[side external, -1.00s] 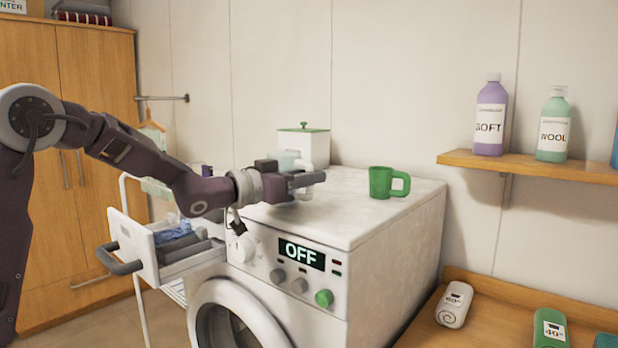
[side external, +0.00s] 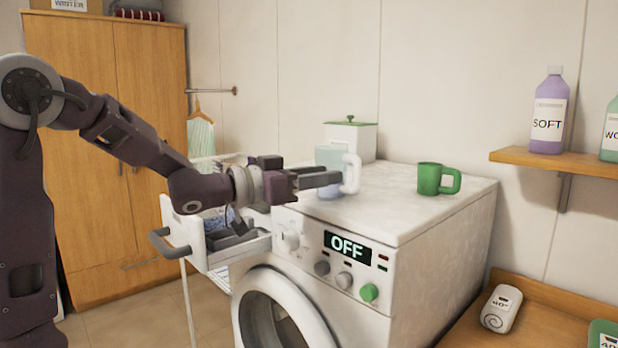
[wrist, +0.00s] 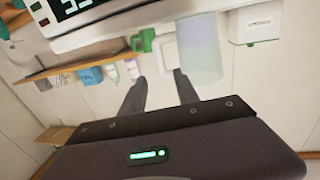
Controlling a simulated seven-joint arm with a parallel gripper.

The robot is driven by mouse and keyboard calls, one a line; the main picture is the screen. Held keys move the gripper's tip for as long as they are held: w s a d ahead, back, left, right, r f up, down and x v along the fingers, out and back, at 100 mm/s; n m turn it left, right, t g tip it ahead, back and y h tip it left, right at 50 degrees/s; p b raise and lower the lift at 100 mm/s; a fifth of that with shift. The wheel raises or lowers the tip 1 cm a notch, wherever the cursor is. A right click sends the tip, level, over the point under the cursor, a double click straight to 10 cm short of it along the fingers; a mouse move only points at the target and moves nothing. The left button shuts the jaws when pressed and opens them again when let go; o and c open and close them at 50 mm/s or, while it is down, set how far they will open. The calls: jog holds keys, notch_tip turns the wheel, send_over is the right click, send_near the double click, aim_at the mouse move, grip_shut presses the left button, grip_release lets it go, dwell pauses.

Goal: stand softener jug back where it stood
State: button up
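The softener jug, a pale translucent jug (side external: 329,158) with a white handle (side external: 354,175), stands upright on the washing machine's top, towards its back left. My gripper (side external: 338,178) is level in front of the jug's lower part, its fingertips just short of the handle. In the wrist view the picture is upside down. There my gripper (wrist: 160,85) is open, with a clear gap between its two fingers. The handle (wrist: 168,50) shows beyond the fingertips, and the jug body (wrist: 201,50) is to the right. Whether a finger touches the handle, I cannot tell.
A green mug (side external: 430,179) stands right of the jug, and a white lidded box (side external: 362,137) behind it. The washing machine's top (side external: 400,215) is clear in front. A purple SOFT bottle (side external: 548,105) stands on the wall shelf (side external: 530,158).

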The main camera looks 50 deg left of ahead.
jog(key=s+d+f+g+y, duration=0.1)
jog(key=s+f+g, duration=0.3)
jog(key=s, duration=0.6)
jog(key=s+d+f+n+g+y, duration=0.1)
jog(key=s+d+f+g, duration=0.2)
jog(key=s, duration=0.8)
jog(key=s+d+f+n+g+y, duration=0.1)
jog(key=s+f+g, duration=0.4)
jog(key=s, duration=0.6)
notch_tip(320, 180, down, 3)
jog(key=shift+d+r, duration=0.2)
jog(key=shift+d, duration=0.5)
